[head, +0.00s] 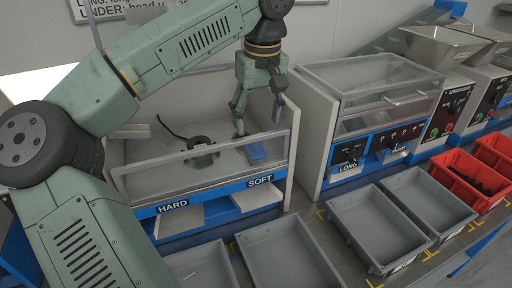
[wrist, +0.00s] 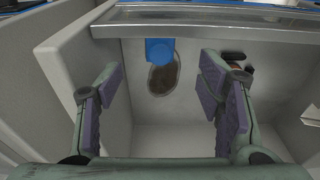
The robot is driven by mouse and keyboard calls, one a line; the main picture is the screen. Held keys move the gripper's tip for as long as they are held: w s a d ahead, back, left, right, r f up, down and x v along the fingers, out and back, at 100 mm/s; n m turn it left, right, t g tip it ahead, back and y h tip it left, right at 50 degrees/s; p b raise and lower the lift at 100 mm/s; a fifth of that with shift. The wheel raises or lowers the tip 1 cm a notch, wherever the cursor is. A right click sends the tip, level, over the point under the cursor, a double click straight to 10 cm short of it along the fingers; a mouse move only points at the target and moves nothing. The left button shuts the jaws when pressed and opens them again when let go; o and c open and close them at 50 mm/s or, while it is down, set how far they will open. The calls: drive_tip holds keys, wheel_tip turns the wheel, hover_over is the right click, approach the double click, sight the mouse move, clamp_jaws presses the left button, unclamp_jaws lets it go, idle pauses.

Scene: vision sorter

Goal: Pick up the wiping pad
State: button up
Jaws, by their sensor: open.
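A small blue block, which looks like the wiping pad (head: 256,151), lies on the floor of the machine's bin, near its right side and above the SOFT label. It also shows in the wrist view (wrist: 159,50), close to the front panel, beside a brown oval patch (wrist: 163,79). My gripper (head: 259,112) is open and empty, pointing down into the bin above and a little behind the blue block. In the wrist view its fingers (wrist: 160,92) stand wide apart, with the block farther out, between their lines.
The bin has a clear front panel (head: 190,165) and a tall right side wall (head: 293,150). A black device with a cable (head: 202,148) sits left of the blue block. Grey trays (head: 290,255) and red trays (head: 468,180) stand on the bench in front and right.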

drive_tip(key=f, duration=0.5)
drive_tip(key=f+p, duration=0.1)
drive_tip(key=f, duration=0.2)
drive_tip(key=shift+w+a+f, duration=0.2)
drive_tip(key=shift+w+f, duration=0.15)
drive_tip(key=shift+w, duration=0.05)
drive_tip(key=shift+c, duration=0.3)
drive_tip(key=c, duration=1.3)
drive_tip(key=shift+r, duration=0.15)
wheel_tip(320, 180, up, 18)
drive_tip(key=shift+f+b, duration=0.1)
drive_tip(key=shift+b, duration=0.35)
